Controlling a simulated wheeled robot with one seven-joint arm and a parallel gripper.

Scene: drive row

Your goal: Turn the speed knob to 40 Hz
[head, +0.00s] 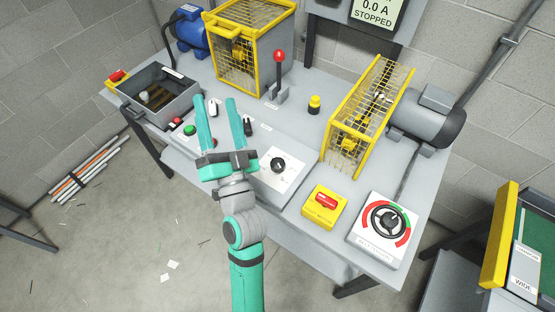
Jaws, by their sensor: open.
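The speed knob is most likely the black round knob (278,165) on a white dial plate (290,180) near the front middle of the bench. Its scale marks and pointer are too small to read. My gripper (220,108) is open, its two teal fingers apart, left of the knob and not touching it. The fingers reach over the bench near two small black switches, and I cannot tell how high above them they are. A display (378,10) at the top reads 0.0 A and STOPPED; its upper part is cut off.
A red-tipped lever (279,60) stands behind the knob. Yellow guard cages (252,45) are at the back and right. A yellow box with a red switch (325,206) and a belt tension dial (386,222) lie right of the knob. An open grey bin (185,112) is at left.

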